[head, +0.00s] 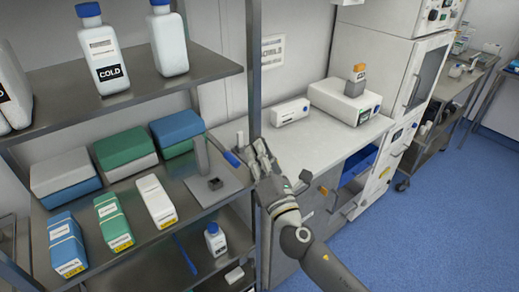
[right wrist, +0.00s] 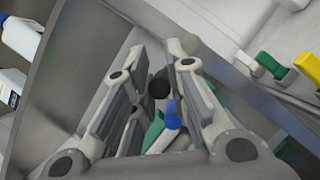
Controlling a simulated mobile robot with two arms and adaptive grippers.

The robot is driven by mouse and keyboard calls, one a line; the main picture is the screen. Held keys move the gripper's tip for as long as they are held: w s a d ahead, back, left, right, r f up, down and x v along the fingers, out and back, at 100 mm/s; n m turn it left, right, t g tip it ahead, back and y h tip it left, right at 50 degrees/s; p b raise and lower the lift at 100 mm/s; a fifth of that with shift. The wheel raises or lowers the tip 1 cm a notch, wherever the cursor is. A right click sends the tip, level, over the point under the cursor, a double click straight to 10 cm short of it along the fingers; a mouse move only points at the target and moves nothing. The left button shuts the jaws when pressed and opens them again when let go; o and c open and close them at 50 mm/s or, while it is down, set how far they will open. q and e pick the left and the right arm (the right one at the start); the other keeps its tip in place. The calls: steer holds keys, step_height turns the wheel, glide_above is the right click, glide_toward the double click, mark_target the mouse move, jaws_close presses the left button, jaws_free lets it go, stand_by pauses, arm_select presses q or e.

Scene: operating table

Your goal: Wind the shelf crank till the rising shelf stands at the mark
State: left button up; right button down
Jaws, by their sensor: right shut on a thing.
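My right gripper (head: 258,160) reaches in from the lower right to the front post of the shelving. It is shut on the shelf crank, whose blue part (head: 231,159) shows at the left of the fingers. In the right wrist view, a blue end (right wrist: 172,115) and a dark round part (right wrist: 158,88) show between the fingers (right wrist: 160,85). A grey plate (head: 226,190) with a small dark block (head: 214,184) and a grey upright (head: 202,156) stand beside the crank. The fingers hide much of the crank. I cannot make out the mark or tell which board rises. My left gripper is not in view.
The middle shelf holds several boxes, including a green-topped one (head: 124,148) and a white one (head: 156,201). White bottles (head: 103,52) stand on the upper shelf (head: 140,90). The metal post (head: 254,70) stands close to my gripper. A counter (head: 305,140) lies to the right.

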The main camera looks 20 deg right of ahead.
steer(key=shift+w+d+r+m+g+h+p, duration=0.1)
steer(key=shift+d+r+m+g+h+p, duration=0.3)
steer(key=shift+m+p, duration=1)
steer(key=shift+w+d+r+m+g+h+p, duration=0.1)
steer(key=shift+r+m+g+h+p, duration=0.3)
steer(key=shift+m+p, duration=0.95)
steer(key=shift+w+d+r+m+g+h+p, duration=0.15)
steer(key=shift+r+m+g+p, duration=0.45)
steer(key=shift+m+p, duration=0.75)
steer(key=shift+s+r+h, duration=0.1)
steer(key=shift+h, duration=0.15)
steer(key=c, duration=1.4)
jaws_free()
steer(key=shift+f, duration=0.2)
